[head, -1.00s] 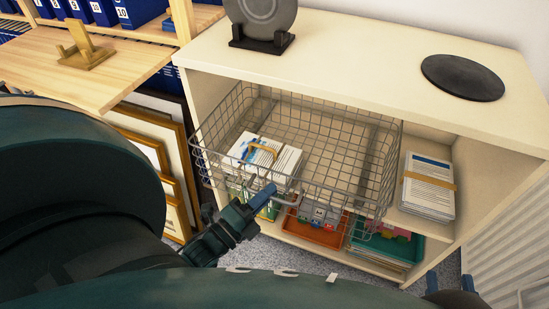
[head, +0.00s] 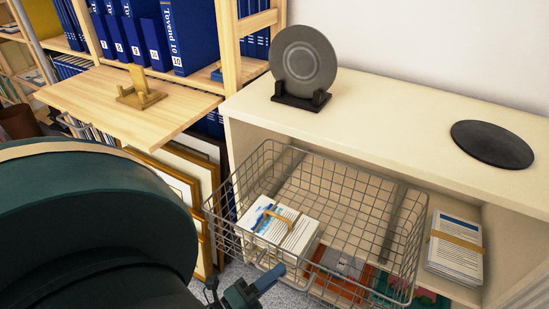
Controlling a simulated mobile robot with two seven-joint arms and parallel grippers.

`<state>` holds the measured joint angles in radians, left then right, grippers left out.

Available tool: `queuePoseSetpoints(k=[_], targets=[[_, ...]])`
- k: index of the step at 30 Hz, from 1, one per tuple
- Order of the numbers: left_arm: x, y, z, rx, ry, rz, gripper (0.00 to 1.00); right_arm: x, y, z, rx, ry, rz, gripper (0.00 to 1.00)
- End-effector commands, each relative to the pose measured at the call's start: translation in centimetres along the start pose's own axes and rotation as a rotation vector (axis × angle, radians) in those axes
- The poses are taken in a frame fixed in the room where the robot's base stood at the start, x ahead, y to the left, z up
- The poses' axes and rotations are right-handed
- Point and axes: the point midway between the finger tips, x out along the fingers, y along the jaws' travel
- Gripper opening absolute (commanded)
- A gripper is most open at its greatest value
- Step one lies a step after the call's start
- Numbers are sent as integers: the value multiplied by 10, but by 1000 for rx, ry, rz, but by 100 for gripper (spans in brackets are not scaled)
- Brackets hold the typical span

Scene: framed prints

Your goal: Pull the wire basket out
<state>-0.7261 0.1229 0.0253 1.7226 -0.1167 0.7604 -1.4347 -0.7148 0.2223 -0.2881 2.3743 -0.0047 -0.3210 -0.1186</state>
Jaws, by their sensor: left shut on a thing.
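The grey wire basket (head: 385,205) sticks out from the upper opening of the cream cabinet, well past its front edge. A banded stack of papers (head: 285,228) lies in its left part. My left gripper (head: 268,281) is at the basket's front, low in the head view, shut on its front wire. The lower part of this gripper is cut off by the frame edge. My right gripper is not in view.
The cabinet top (head: 400,130) holds a grey plate on a black stand (head: 303,75) and a dark disc (head: 491,145). Banded papers (head: 455,247) lie right of the basket. Framed prints (head: 175,178) lean at left below a wooden shelf (head: 85,95).

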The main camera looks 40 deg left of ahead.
Motion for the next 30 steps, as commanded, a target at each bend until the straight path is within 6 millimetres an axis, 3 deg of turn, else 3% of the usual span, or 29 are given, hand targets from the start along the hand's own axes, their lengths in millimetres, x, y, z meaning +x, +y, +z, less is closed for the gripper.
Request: queuePoseSetpoints(k=[8, 20, 25, 30], targets=[[0, 0, 0, 0, 0, 0, 29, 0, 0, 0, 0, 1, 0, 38], [-1, 0, 0, 0, 0, 1, 30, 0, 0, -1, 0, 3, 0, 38], [-18, 1, 0, 0, -1, 4, 30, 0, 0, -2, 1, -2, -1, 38], [-54, 0, 0, 0, -2, 7, 30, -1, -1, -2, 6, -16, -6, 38]])
